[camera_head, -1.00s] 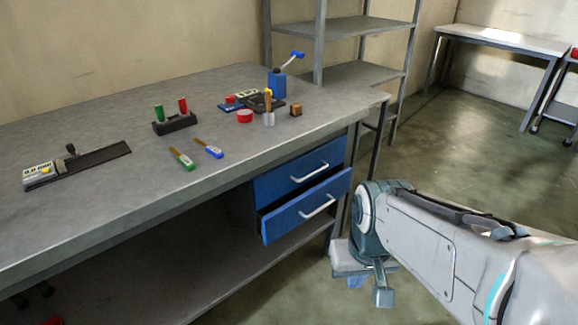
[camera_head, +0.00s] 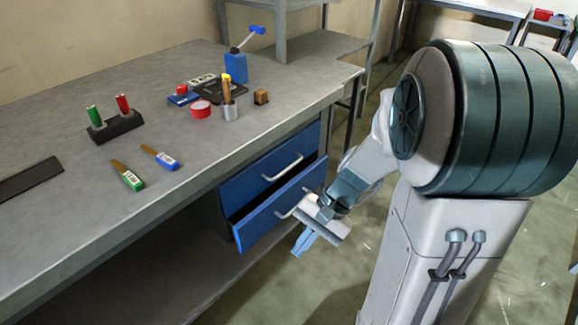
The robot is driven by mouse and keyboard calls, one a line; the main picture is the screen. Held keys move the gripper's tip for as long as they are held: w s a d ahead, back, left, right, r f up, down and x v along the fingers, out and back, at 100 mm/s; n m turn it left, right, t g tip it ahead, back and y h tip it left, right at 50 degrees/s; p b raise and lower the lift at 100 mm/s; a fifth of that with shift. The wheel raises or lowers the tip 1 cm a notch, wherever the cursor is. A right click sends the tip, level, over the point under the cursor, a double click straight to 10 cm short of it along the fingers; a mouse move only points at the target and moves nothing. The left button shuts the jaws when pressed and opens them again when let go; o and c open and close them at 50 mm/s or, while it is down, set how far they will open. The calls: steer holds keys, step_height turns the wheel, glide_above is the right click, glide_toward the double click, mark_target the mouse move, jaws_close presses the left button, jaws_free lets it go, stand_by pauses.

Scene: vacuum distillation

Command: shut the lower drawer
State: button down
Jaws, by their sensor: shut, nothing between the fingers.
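The lower drawer (camera_head: 262,222) is blue with a pale bar handle (camera_head: 287,213). It stands partly pulled out of the workbench, with a dark gap showing along its top edge. The upper drawer (camera_head: 258,176), also blue with a pale handle, looks closed above it. My gripper (camera_head: 302,243) is just in front of the lower drawer's right part, fingers pointing down and left. Its fingers are together and empty. The gripper's body covers the right end of the lower handle. I cannot tell whether it touches the drawer.
A metal shelf (camera_head: 310,55) stands behind. Open floor lies below and right of the drawers.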

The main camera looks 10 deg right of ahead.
steer(key=w+d+f+m+t+y, duration=0.1)
steer(key=w+f+m+t+y, duration=0.1)
steer(key=w+f+m+y, duration=0.3)
steer(key=m+t+h+b, duration=0.1)
steer(key=m+t, duration=1.3)
steer(key=m, duration=0.2)
glide_toward(294, 185)
steer(key=b+x, duration=0.2)
steer(key=x, duration=0.4)
steer(key=shift+w+a+f+b, duration=0.1)
steer(key=shift+w+a+b, duration=0.15)
steer(key=shift+a+b, duration=0.1)
